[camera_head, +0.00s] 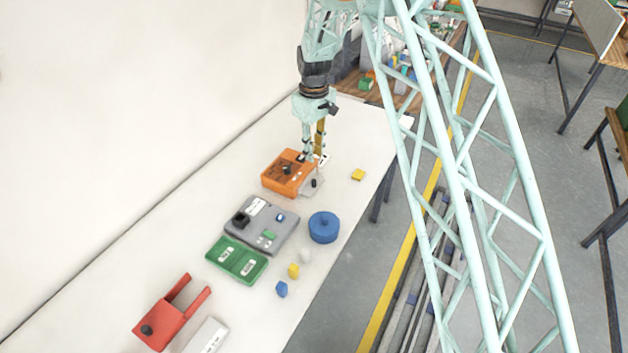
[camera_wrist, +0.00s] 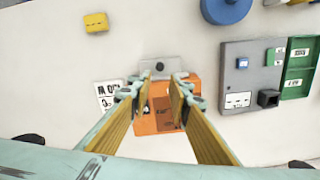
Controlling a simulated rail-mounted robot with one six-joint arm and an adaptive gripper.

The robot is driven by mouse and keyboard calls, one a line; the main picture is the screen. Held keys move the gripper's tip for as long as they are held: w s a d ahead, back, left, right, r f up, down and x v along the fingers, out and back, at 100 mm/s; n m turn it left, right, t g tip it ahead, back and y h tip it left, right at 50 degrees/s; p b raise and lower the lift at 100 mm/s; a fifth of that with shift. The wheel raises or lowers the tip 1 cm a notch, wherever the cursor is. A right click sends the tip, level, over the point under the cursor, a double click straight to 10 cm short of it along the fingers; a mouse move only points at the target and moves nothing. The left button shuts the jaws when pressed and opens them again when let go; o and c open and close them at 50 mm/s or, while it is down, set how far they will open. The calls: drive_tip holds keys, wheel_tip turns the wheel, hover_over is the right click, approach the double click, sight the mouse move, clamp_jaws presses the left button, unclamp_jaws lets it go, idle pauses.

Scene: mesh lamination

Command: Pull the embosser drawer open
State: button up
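The embosser is an orange box (camera_head: 285,176) on the white table, also seen in the wrist view (camera_wrist: 155,122) partly behind my fingers. Its grey drawer (camera_head: 313,187) sticks out on the side facing the table's right edge. In the wrist view the drawer (camera_wrist: 148,75) carries a small dark knob (camera_wrist: 160,67). My gripper (camera_head: 314,158) points down near the box and the drawer. In the wrist view my gripper (camera_wrist: 157,88) is open, its yellow-sided fingers apart with nothing held between them. Whether a fingertip touches the embosser I cannot tell.
A white lettered card (camera_wrist: 108,95) lies beside the embosser. A grey device (camera_head: 262,224), green tray (camera_head: 237,260), blue round container (camera_head: 323,227) and red forked part (camera_head: 165,318) stand nearer. A yellow block (camera_head: 358,175) lies near the table's right edge. Bare table lies beyond the drawer.

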sight(314, 181)
drive_tip(key=shift+f, duration=0.1)
drive_tip(key=shift+f+p, duration=0.8)
drive_tip(key=shift+f, duration=5.95)
clamp_jaws()
